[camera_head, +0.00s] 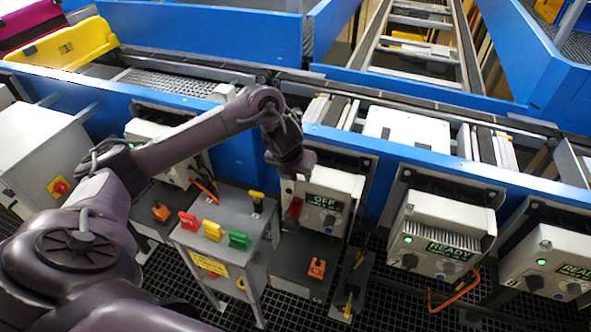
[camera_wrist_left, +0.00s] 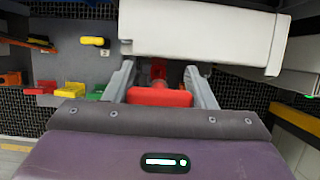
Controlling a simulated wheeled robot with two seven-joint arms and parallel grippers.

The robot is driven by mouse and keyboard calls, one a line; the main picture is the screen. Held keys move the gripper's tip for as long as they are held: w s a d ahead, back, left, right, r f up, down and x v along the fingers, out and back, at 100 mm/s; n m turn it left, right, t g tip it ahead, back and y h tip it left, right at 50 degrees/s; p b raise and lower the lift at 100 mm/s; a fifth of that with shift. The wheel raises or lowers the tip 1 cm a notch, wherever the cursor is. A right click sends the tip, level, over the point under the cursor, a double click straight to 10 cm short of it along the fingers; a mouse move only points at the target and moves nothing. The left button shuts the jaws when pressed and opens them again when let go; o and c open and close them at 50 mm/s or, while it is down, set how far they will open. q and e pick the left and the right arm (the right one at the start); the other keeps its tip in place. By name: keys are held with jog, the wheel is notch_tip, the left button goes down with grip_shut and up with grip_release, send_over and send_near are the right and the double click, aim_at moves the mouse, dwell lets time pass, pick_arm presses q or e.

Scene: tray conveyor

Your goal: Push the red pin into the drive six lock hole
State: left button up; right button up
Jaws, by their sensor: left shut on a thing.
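My left gripper (camera_head: 294,180) is at the left front of the grey drive box with the OFF display (camera_head: 324,202). It is shut on the red pin (camera_head: 294,208), which shows just below the fingers. In the left wrist view the red pin (camera_wrist_left: 160,97) is between the two fingers (camera_wrist_left: 158,82), its wide handle facing the palm. A small red part (camera_wrist_left: 158,68) shows just beyond the handle, against a grey panel under the white box edge. The lock hole itself is hidden, so I cannot tell how deep the pin sits. My right gripper is not in view.
A grey stand (camera_head: 224,257) left of the drive holds red (camera_head: 188,221), yellow (camera_head: 212,230) and green (camera_head: 239,240) handles. Drives showing READY (camera_head: 440,240) are to the right. The blue conveyor rail (camera_head: 400,147) runs behind.

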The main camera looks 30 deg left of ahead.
aim_at(294, 184)
pick_arm(q)
jog(key=shift+d+f, duration=0.1)
jog(key=shift+f+b, duration=2.55)
jog(key=shift+f, duration=0.3)
jog(key=shift+w, duration=0.2)
jog(key=shift+w+r, duration=0.1)
jog(key=shift+r, duration=0.15)
jog(key=shift+f+b, duration=0.2)
jog(key=shift+b, duration=0.1)
jog(key=shift+f, duration=0.2)
jog(key=shift+r, duration=0.1)
dwell(1.1)
